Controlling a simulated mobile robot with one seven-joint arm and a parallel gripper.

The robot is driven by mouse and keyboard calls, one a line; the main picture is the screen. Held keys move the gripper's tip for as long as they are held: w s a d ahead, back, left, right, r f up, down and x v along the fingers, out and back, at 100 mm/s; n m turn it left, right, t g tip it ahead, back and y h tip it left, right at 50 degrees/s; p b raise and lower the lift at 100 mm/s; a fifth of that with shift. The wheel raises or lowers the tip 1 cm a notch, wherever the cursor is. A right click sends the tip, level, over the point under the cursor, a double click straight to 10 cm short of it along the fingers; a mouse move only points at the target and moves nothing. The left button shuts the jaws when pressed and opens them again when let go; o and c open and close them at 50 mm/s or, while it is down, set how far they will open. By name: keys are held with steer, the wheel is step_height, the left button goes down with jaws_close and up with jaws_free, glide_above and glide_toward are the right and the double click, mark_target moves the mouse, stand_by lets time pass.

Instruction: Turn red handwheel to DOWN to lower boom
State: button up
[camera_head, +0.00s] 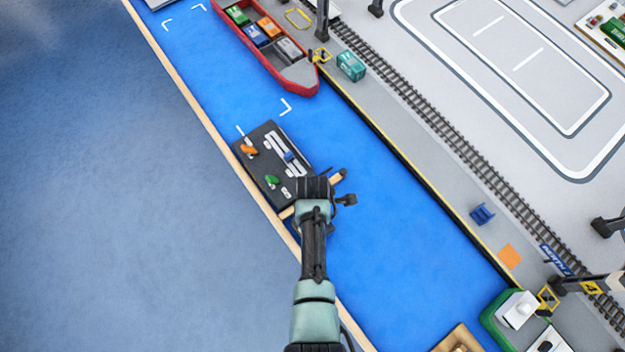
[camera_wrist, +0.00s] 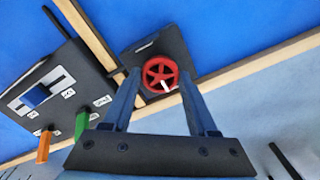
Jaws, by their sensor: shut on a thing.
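The red handwheel (camera_wrist: 160,73) is a spoked wheel on a small dark box (camera_wrist: 178,50) in the wrist view. A white mark on the wheel points toward the bottom of the picture, slightly right. My gripper (camera_wrist: 161,75) has one blue-grey finger on each side of the wheel, and it is shut on the wheel's rim. A short white line shows on the box above the wheel; I cannot read any DOWN lettering. In the head view my arm covers the handwheel. The boom cannot be made out for certain.
A dark control panel (camera_head: 262,150) stands beside the wheel box, with an orange lever (camera_wrist: 44,147), a green lever (camera_wrist: 81,125) and a blue slider (camera_wrist: 36,96). A wooden edge (camera_wrist: 240,76) runs alongside. A red ship (camera_head: 302,76) with containers lies on the blue water mat (camera_head: 370,220).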

steer(key=o, duration=1.4)
step_height(320, 180, up, 13)
